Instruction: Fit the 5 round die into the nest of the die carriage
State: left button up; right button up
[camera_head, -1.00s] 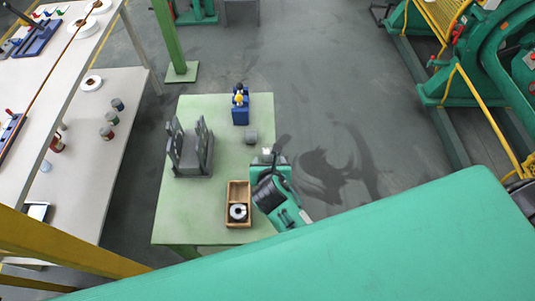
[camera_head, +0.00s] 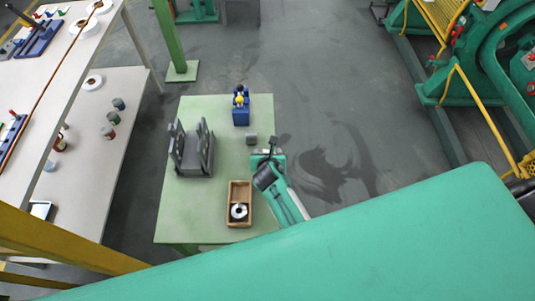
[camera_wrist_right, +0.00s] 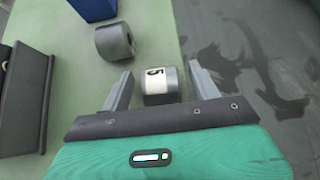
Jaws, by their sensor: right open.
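The 5 round die (camera_wrist_right: 160,85), a grey cylinder with a white label marked 5, lies near the table's right edge in the right wrist view. My right gripper (camera_wrist_right: 161,80) is open, with one finger on each side of this die; I cannot tell whether they touch it. A grey stand with upright plates (camera_head: 193,155), which looks like the die carriage, is on the table to the left. Its nest cannot be made out. My left gripper is not in view.
A second grey round piece (camera_wrist_right: 115,41) lies left of the gripper, also in the head view (camera_head: 252,138). A wooden box (camera_head: 232,188) holding a ring is nearer. The green table (camera_head: 190,222) has clear space.

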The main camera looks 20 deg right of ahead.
jog(key=shift+x, duration=0.8)
grip_shut()
jog(key=shift+w+r, duration=0.1)
jog(key=shift+r, duration=0.1)
